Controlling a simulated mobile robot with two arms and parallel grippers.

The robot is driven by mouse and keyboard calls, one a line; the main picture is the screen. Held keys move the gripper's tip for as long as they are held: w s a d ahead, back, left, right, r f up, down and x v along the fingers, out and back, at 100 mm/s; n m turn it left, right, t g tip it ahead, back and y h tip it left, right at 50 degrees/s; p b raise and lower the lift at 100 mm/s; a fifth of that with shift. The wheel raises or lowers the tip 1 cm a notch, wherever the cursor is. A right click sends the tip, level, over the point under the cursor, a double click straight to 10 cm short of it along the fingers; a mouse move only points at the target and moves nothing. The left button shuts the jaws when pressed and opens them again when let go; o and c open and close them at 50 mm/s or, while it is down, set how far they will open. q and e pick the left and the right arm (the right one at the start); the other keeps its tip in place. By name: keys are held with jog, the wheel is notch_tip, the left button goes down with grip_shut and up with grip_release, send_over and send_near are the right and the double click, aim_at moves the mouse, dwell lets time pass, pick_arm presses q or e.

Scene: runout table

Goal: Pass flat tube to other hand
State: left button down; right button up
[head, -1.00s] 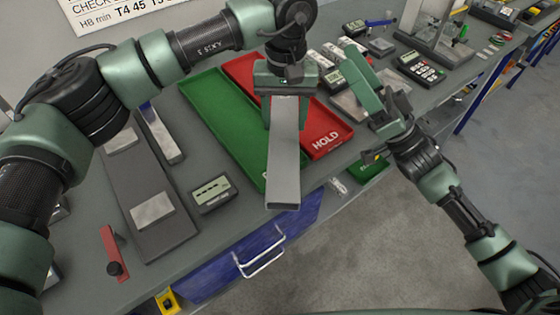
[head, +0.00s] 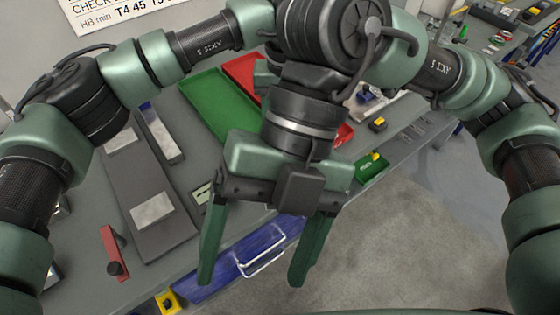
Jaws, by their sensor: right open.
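My right gripper (head: 251,280) is open, its two long green fingers pointing down over the front edge of the table. I see nothing between its fingertips. The right arm and wrist fill the middle of the view and hide the flat tube. They also hide nearly all of my left gripper; only a green sliver of it (head: 262,73) shows beside the right wrist. A second ago the left gripper held the grey flat tube there. I cannot see how the tube stands now relative to the right fingers.
A green tray (head: 213,102) and a mostly covered red tray (head: 240,72) lie behind. A grey plate fixture (head: 137,185) and red-handled tool (head: 113,252) lie left. A blue drawer (head: 225,268) is below the front edge. Open floor (head: 400,260) is at right.

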pick_arm(q)
jog(key=shift+r, duration=0.1)
pick_arm(e)
jog(key=w+d+f+m+t+h, duration=0.2)
jog(key=w+d+m+t+h, duration=0.15)
jog(key=w+t, duration=0.8)
jog(key=shift+n+g+h, duration=0.25)
jog(key=shift+n+h, duration=0.2)
jog(key=x, duration=0.6)
jog(key=w+x, duration=0.1)
jog(key=x, duration=0.4)
jog(key=shift+w+f, duration=0.15)
jog(key=shift+w, duration=0.05)
grip_shut()
pick_arm(q)
jog(key=shift+c, duration=2.2)
grip_release()
